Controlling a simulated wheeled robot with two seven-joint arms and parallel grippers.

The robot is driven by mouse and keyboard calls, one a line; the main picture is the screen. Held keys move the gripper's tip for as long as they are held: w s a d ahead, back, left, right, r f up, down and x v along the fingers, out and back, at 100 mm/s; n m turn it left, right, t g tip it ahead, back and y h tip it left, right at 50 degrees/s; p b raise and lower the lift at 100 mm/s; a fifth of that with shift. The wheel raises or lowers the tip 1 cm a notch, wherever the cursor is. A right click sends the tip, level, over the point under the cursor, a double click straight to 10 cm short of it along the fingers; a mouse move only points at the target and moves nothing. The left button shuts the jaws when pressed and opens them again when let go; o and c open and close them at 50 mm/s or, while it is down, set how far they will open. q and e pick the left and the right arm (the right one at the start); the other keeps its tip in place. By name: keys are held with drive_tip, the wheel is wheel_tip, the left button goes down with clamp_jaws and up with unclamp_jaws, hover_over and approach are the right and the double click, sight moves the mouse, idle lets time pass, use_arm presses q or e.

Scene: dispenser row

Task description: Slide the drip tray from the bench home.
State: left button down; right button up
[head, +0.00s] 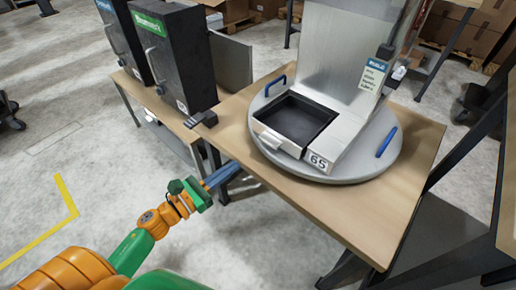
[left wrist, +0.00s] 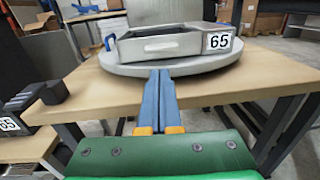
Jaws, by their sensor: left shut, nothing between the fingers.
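The drip tray (head: 297,119) is a shallow open tray with a dark inside and a pale front with a handle. It sits low at the front of the silver dispenser (head: 331,52), beside a "65" label (head: 319,161); I cannot tell whether it is fully seated. In the left wrist view its pale front (left wrist: 160,47) faces me. My left gripper (head: 236,168), with blue fingers, is shut and empty at the bench's near edge, apart from the tray. In the left wrist view its fingertips (left wrist: 160,73) point towards the tray front. My right gripper is not in view.
The dispenser stands on a round grey plate (head: 365,168) on the wooden bench (head: 385,225). A blue handle (head: 275,86) and a blue bar (head: 386,142) are on the plate. Dark cabinets (head: 178,60) stand at the left, with a small black block (head: 201,118) nearby.

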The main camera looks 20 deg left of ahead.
sight(264, 142)
use_arm(q)
drive_tip(key=x, duration=0.9)
drive_tip(key=shift+w+d, duration=0.1)
drive_tip(key=shift+w, duration=0.3)
drive_tip(key=shift+w+d+f+b, duration=0.15)
drive_tip(key=shift+w+d+b, duration=0.05)
drive_tip(key=shift+w+b, duration=0.3)
drive_tip(key=shift+a+r, duration=0.1)
drive_tip(key=shift+r, duration=0.3)
